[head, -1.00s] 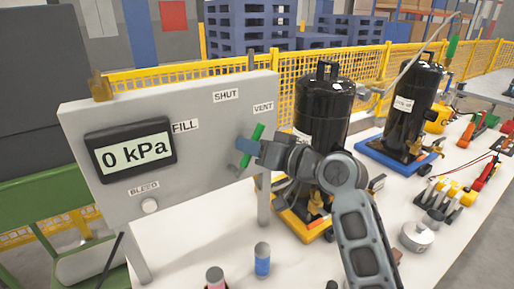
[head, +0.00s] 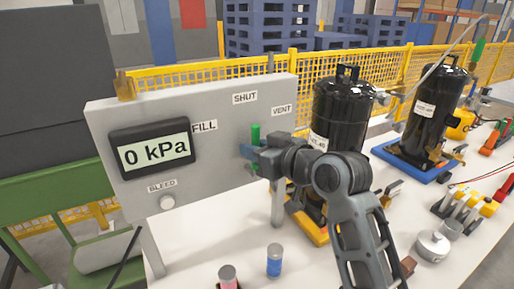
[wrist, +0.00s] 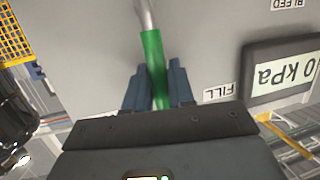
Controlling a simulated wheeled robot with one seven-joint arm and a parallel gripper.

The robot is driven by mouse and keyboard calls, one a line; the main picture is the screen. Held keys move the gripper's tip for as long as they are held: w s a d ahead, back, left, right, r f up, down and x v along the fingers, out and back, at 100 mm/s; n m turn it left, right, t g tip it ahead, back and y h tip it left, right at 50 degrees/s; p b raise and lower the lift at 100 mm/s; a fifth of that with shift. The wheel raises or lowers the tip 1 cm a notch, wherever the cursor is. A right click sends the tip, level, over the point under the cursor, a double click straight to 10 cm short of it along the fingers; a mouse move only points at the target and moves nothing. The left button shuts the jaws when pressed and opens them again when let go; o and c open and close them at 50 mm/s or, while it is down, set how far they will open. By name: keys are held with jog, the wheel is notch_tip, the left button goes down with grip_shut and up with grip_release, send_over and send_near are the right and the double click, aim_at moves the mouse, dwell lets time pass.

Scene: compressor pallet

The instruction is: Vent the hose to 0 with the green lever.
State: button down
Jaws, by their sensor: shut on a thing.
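The green lever (head: 256,133) is on the grey panel (head: 236,122), below the SHUT (head: 245,97) and VENT (head: 282,109) labels. It stands close to upright, its top between those two labels. My gripper (head: 247,150) is shut on it, and the fingers hide its middle. In the wrist view the green grip (wrist: 152,52) runs between my two fingers (wrist: 158,85), with a silver rod at its far end. The pressure display (head: 153,151) reads 0 kPa; the wrist view shows the display (wrist: 288,75) upside down.
A BLEED knob (head: 167,203) is low on the panel. A yellow mesh fence (head: 210,76) runs behind.

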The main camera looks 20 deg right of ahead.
jog(key=c, duration=1.1)
grip_release()
jog(key=shift+o, duration=0.2)
jog(key=b+v, duration=0.1)
jog(key=v, duration=0.6)
jog(key=shift+s+d, duration=0.2)
jog(key=shift+s, duration=0.15)
jog(key=s+d+f+m+h, duration=0.2)
jog(key=s+f+m+h, duration=0.2)
jog(key=s+f, duration=1.25)
jog(key=s+r+h, duration=0.1)
jog(key=s+r, duration=0.1)
jog(key=s, duration=2.3)
jog(key=shift+r, duration=0.35)
